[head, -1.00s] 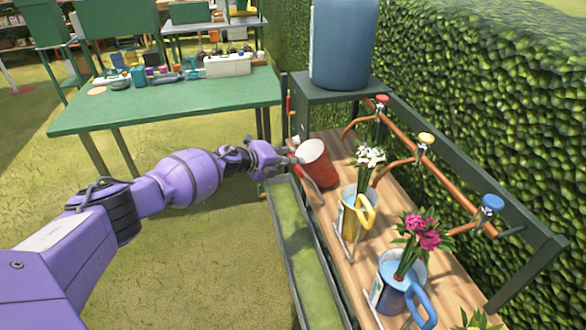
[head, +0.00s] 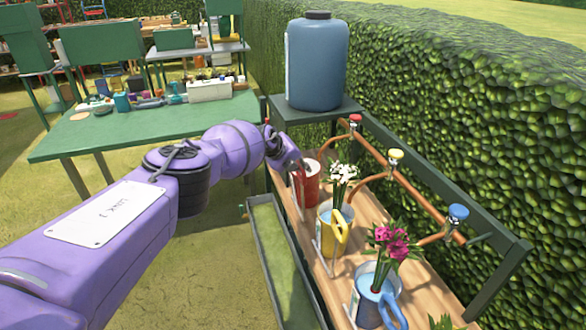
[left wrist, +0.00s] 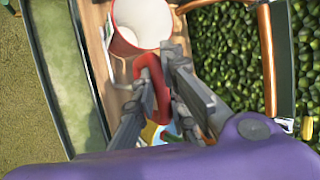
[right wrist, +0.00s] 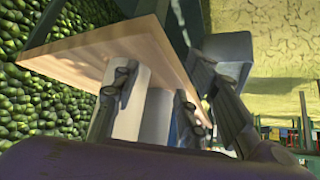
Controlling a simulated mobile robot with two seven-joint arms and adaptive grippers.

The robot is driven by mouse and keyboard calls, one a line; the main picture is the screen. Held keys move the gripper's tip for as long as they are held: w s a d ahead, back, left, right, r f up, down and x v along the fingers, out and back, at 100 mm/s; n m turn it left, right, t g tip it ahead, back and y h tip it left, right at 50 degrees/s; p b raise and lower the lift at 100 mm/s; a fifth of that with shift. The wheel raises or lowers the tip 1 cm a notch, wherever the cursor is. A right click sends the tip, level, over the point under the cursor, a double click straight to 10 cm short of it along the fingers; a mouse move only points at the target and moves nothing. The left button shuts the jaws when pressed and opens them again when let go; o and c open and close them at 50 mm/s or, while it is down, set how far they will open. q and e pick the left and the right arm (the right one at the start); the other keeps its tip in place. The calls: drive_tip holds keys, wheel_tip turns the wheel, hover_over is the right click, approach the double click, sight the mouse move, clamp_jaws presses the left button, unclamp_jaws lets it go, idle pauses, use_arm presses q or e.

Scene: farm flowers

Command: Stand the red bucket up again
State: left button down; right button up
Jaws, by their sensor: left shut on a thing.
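The red bucket (head: 307,188) is about upright at the far end of the wooden shelf (head: 365,212), behind the yellow bucket. I cannot tell whether its base rests fully on the wood. The left wrist view looks into its white inside (left wrist: 143,20) and shows its red handle (left wrist: 151,88). My left gripper (head: 300,166) is shut on that handle, its fingers also plain in the left wrist view (left wrist: 157,85). My right gripper (right wrist: 165,90) has its fingers apart, below the shelf's underside, and is outside the head view.
The yellow bucket (head: 325,232) with white flowers and the blue bucket (head: 369,305) with pink flowers stand nearer on the shelf. Copper taps (head: 393,165) overhang it. A blue water tank (head: 317,65) stands behind, a green table (head: 150,128) at left, a hedge at right.

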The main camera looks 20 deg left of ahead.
use_arm(q)
drive_tip(key=shift+w+d+f+g+y+b, duration=0.1)
drive_tip(key=shift+w+d+g+y+b, duration=0.15)
drive_tip(key=shift+d, duration=0.35)
drive_tip(key=shift+w+d+f+g+y+b, duration=0.15)
drive_tip(key=shift+w+d, duration=0.15)
drive_tip(key=shift+d, duration=0.3)
use_arm(e)
drive_tip(key=shift+w+d+f, duration=0.2)
drive_tip(key=shift+d+f, duration=0.2)
use_arm(q)
drive_tip(key=shift+d+r, duration=0.1)
drive_tip(key=shift+r, duration=0.05)
use_arm(e)
drive_tip(key=shift+s+f, duration=0.1)
drive_tip(key=shift+s, duration=0.2)
use_arm(q)
drive_tip(key=c, duration=2.1)
unclamp_jaws()
drive_tip(key=shift+o, duration=1.4)
drive_tip(key=shift+w+d, duration=0.1)
drive_tip(key=shift+w, duration=0.05)
use_arm(e)
drive_tip(key=shift+d, duration=0.15)
